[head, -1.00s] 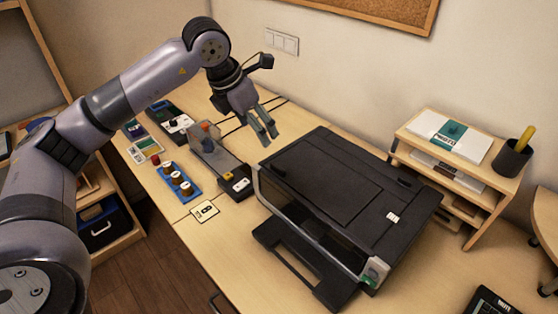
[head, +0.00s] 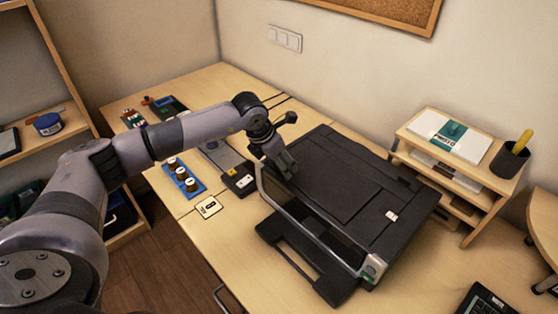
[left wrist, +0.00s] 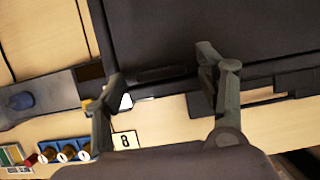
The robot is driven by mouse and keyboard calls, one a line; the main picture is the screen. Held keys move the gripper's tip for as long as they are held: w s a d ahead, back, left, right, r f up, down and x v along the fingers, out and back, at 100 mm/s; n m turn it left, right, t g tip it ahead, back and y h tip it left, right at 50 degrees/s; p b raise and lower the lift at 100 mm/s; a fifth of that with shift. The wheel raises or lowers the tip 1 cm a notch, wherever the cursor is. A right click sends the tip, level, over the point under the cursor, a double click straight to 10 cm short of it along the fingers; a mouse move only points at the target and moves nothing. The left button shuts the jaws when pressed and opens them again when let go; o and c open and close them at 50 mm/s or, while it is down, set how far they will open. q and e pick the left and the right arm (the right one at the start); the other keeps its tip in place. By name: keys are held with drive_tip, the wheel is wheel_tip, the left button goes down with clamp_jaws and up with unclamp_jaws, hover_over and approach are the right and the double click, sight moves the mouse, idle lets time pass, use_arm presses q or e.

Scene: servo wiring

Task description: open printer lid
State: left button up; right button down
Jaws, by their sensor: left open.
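The black printer (head: 345,190) stands on the desk with its lid (head: 335,175) down and flat. Its front output tray sticks out low toward the front. My left gripper (head: 288,167) is at the printer's left end, over the lid's left edge. In the left wrist view the lid (left wrist: 200,25) fills the top, and my left gripper (left wrist: 160,80) has its two fingers spread apart with nothing between them, near the lid's edge. Whether a finger touches the lid I cannot tell. My right gripper is not in view.
A blue tray of spools (head: 182,178) and a card marked 8 (head: 208,207) lie left of the printer. A wooden shelf organiser (head: 455,180) with papers and a pen cup (head: 510,160) stands at the right. The wall is behind.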

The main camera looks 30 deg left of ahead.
use_arm(q)
drive_tip(key=shift+w+f, duration=0.1)
drive_tip(key=shift+f, duration=0.2)
drive_tip(key=shift+c, duration=0.4)
clamp_jaws()
idle(0.4)
